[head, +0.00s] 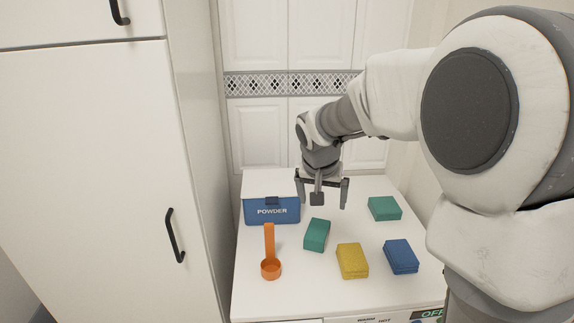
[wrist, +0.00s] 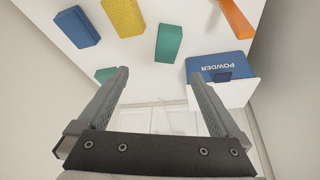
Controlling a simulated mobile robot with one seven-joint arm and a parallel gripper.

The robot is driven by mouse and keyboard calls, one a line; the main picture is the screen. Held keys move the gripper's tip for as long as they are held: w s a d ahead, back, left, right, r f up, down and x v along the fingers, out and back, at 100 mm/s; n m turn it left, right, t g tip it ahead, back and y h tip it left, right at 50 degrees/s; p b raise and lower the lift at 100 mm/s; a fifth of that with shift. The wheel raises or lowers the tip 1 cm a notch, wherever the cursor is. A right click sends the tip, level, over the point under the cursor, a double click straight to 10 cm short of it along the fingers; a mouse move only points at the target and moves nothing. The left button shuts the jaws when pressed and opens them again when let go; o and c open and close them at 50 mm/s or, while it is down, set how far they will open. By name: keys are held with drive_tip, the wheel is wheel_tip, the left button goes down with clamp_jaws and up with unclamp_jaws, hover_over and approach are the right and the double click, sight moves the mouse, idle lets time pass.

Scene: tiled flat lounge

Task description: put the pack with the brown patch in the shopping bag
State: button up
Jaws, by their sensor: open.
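My gripper (head: 322,206) is open and empty, pointing down above the back part of a white appliance top (head: 300,290). Its two fingers also show in the wrist view (wrist: 158,74), with nothing between them. I see no pack with a brown patch and no shopping bag in either view. The block-shaped items on the top are plain green, yellow and blue, with no brown patch that I can make out.
A blue POWDER box (head: 272,211) stands at the back left, an orange scoop (head: 270,267) before it. Green blocks (head: 317,235) (head: 385,208), a yellow block (head: 352,261) and a blue block (head: 401,256) lie apart. A tall white cabinet (head: 100,180) borders the left.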

drive_tip(key=w+a+f, duration=0.1)
drive_tip(key=w+f, duration=0.3)
approach(318, 229)
drive_tip(key=shift+m, duration=0.4)
drive_tip(key=x, duration=0.5)
drive_tip(key=shift+w+a+f, duration=0.1)
drive_tip(key=shift+a+f, duration=0.1)
drive_tip(key=shift+f, duration=0.1)
drive_tip(key=shift+d+x, duration=0.1)
drive_tip(key=shift+x, duration=1.2)
drive_tip(key=shift+d+x, duration=0.15)
drive_tip(key=shift+x, duration=1.1)
drive_tip(key=shift+w+f+b, duration=0.1)
drive_tip(key=shift+f+b, duration=0.1)
drive_tip(key=shift+b, duration=0.4)
clamp_jaws()
drive_tip(key=shift+r+p, duration=0.25)
drive_tip(key=shift+p, duration=0.15)
